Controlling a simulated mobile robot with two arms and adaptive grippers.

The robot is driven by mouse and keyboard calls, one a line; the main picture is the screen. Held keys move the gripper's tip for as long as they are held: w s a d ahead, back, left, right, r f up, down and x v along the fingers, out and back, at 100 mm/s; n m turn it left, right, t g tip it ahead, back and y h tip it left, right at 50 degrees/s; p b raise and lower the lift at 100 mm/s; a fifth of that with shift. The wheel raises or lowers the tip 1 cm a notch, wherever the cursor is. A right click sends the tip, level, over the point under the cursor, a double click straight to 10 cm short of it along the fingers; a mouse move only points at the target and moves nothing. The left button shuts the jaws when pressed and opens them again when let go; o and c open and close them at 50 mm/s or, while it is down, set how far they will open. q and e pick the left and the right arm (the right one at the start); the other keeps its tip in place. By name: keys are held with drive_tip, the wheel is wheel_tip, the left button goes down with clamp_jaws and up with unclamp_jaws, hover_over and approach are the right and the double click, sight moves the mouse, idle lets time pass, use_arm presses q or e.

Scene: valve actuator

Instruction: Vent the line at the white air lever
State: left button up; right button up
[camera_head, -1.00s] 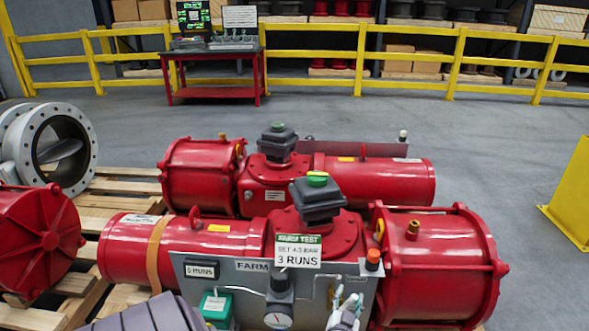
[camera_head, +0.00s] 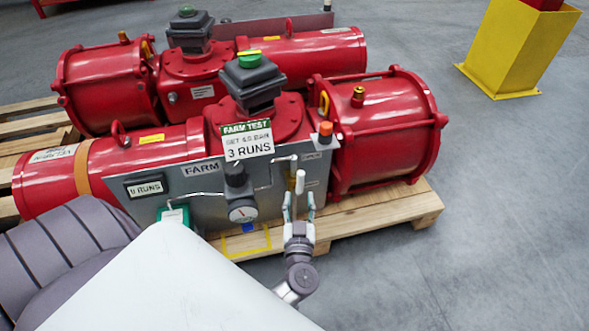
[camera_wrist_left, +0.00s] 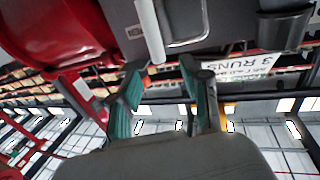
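The white air lever (camera_head: 300,182) points upright at the right part of the grey panel (camera_head: 205,178), on the front red actuator (camera_head: 268,128). My left gripper (camera_head: 299,208) is just below it, its fingers on either side of the lever's lower part in the head view. In the left wrist view the white lever (camera_wrist_left: 150,32) ends near the gap between the open fingers (camera_wrist_left: 163,75). Contact cannot be told. A gauge (camera_head: 242,213) and a dark regulator knob (camera_head: 236,174) sit left of the lever. My right gripper is not in view.
A sign (camera_head: 247,140) reading "3 RUNS" stands above the panel. A runs counter (camera_head: 146,187), a green box (camera_head: 175,215) and an orange button (camera_head: 325,132) are nearby. A second red actuator (camera_head: 195,85) lies behind. A yellow stand (camera_head: 518,48) is right; the floor there is clear.

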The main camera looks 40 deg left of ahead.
use_arm(q)
drive_tip(key=s+d+f+m+h+p, duration=0.55)
drive_tip(key=d+h+p, duration=0.25)
drive_tip(key=d+p, duration=0.2)
drive_tip(key=s+d+f+m+g+h+p, duration=0.1)
drive_tip(key=s+f+m+g+h+p, duration=0.2)
drive_tip(key=s, duration=0.9)
drive_tip(key=shift+d+f+g+h+p, duration=0.25)
drive_tip(key=shift+f+g+h+p, duration=0.15)
drive_tip(key=shift+f+g+p, duration=1.7)
drive_tip(key=shift+s+f+m+t, duration=0.1)
drive_tip(key=shift+f+m+t, duration=0.15)
drive_tip(key=shift+f+t, duration=0.25)
